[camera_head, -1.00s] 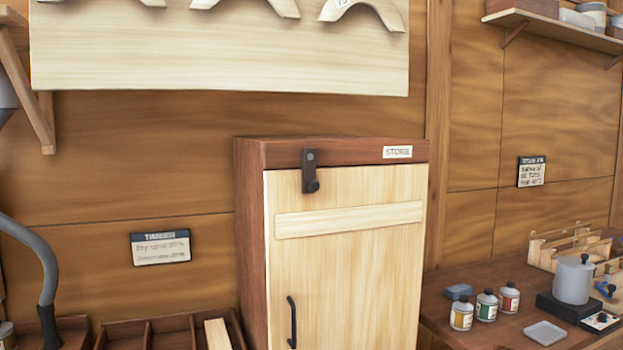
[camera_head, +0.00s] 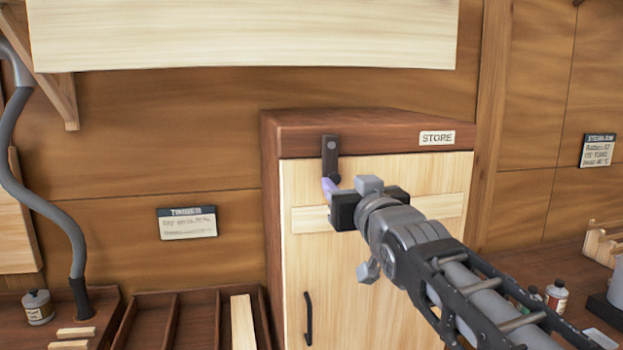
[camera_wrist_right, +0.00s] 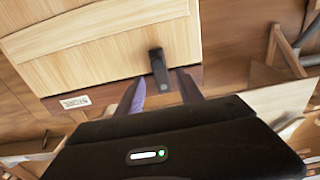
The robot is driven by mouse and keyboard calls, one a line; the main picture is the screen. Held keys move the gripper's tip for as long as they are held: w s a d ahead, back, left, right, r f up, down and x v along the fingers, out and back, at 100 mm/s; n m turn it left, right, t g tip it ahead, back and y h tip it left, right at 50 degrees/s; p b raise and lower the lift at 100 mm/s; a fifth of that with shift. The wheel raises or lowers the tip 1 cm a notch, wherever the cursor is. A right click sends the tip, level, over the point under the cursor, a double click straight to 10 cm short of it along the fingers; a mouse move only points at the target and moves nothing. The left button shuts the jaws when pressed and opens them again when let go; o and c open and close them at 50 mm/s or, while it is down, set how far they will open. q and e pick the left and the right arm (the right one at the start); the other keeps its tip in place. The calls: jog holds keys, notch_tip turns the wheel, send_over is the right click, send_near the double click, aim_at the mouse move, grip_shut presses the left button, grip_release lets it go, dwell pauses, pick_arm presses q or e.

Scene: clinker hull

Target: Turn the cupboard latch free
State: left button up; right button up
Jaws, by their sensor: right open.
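The store cupboard (camera_head: 380,285) has a dark wooden frame, a pale door and a STORE label. Its dark latch (camera_head: 330,155) hangs upright at the top left of the door, its lower end hidden by my right gripper (camera_head: 332,188). In the right wrist view the latch (camera_wrist_right: 159,70) shows with its knob end, lying between the lines of the two fingers. My right gripper (camera_wrist_right: 160,88) is open there, its purple-grey fingertips close around the latch; I cannot tell whether they touch it. My left gripper is not in view.
A dark door handle (camera_head: 308,318) is lower on the door. A divided timber bin (camera_head: 175,320) stands left of the cupboard. A bench with small bottles (camera_head: 556,296) is at the right. A pale board (camera_head: 245,35) hangs above.

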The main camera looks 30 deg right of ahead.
aim_at(335, 179)
jog(key=p+x, duration=0.1)
jog(key=x, duration=0.1)
jog(key=p+x, duration=0.1)
jog(key=x, duration=0.2)
jog(key=p+x, duration=0.1)
jog(key=x, duration=0.1)
jog(key=shift+w+d+f, duration=0.25)
jog(key=shift+f, duration=0.05)
dwell(0.3)
grip_shut()
dwell(1.3)
